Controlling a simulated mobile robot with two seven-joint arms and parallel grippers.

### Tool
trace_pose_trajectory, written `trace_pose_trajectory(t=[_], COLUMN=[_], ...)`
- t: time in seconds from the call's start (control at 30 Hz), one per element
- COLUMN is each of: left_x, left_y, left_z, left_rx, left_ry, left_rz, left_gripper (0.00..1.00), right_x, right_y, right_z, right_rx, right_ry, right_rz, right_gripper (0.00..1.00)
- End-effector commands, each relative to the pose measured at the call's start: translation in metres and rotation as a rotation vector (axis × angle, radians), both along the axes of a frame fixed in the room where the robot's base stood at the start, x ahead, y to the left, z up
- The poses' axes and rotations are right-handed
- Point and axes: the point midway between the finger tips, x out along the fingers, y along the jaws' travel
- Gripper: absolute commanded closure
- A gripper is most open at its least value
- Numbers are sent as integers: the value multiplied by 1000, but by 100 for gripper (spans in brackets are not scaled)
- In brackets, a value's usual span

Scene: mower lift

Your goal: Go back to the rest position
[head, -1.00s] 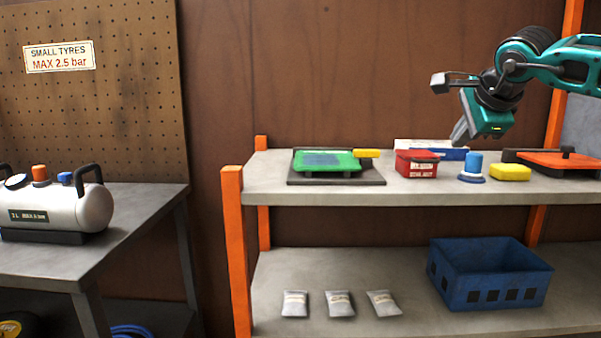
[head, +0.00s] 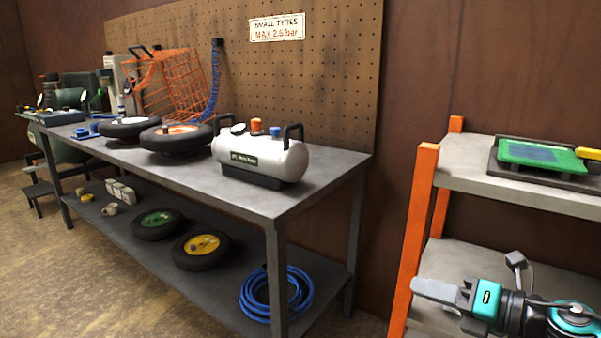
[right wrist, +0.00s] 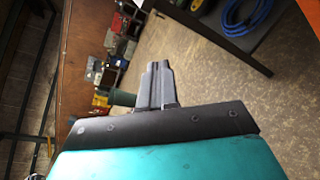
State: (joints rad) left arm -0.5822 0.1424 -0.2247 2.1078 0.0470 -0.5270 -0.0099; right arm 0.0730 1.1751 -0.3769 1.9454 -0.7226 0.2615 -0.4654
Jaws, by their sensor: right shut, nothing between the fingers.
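My right gripper (head: 437,291) is at the lower right of the head view, its fingers pointing left, in front of the orange-posted shelf (head: 421,230). Its fingers are closed together with nothing between them. In the right wrist view the closed fingers (right wrist: 157,84) point up the picture, with open floor and room beyond them. My left gripper is in neither view.
The floor (head: 130,290) at left is clear.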

Motion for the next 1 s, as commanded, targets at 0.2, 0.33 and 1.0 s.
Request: trace_pose_trajectory(t=[0.2,0.33,1.0], left_x=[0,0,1], left_y=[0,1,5], left_z=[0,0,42], left_rx=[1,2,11], left_ry=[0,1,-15], left_rz=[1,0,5], left_gripper=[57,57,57], right_x=[-19,-39,-149], right_y=[41,54,106], right_z=[-56,-96,-176], right_rx=[634,977,1827], right_ry=[345,583,1297], right_rz=[-274,-471,-1122], right_gripper=[100,100,100])
